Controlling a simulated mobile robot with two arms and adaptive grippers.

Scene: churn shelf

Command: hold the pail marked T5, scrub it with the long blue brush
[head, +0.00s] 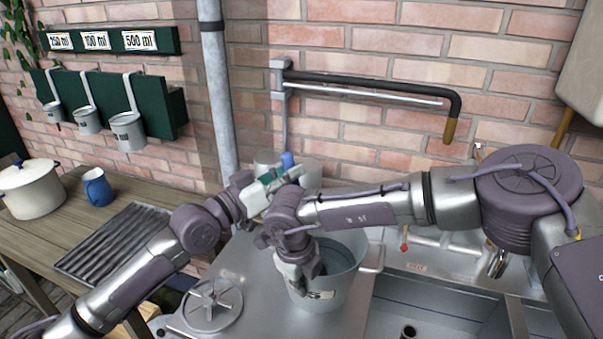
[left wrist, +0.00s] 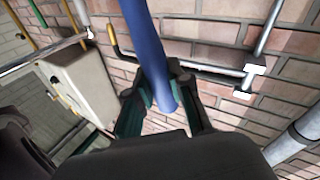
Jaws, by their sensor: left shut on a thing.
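A grey metal pail (head: 341,288) stands on the steel counter in the head view. The label (head: 319,294) on its front is too small to read. My right gripper (head: 301,268) reaches down at the pail's left rim; its fingertips are mostly hidden, so I cannot tell if they are closed on it. My left gripper (head: 273,179) is higher, behind my right wrist, shut on the blue brush handle (head: 287,160). In the left wrist view the handle (left wrist: 146,45) runs between the fingers of my left gripper (left wrist: 162,98). The brush's bristles are not visible.
Another grey container (head: 311,174) stands behind my grippers. A sink (head: 440,312) lies right of the pail, with a round wheel-like lid (head: 212,305) to the left. A wooden table (head: 70,222) holds a white pot (head: 31,190), a blue mug (head: 97,188) and a ridged tray (head: 118,243).

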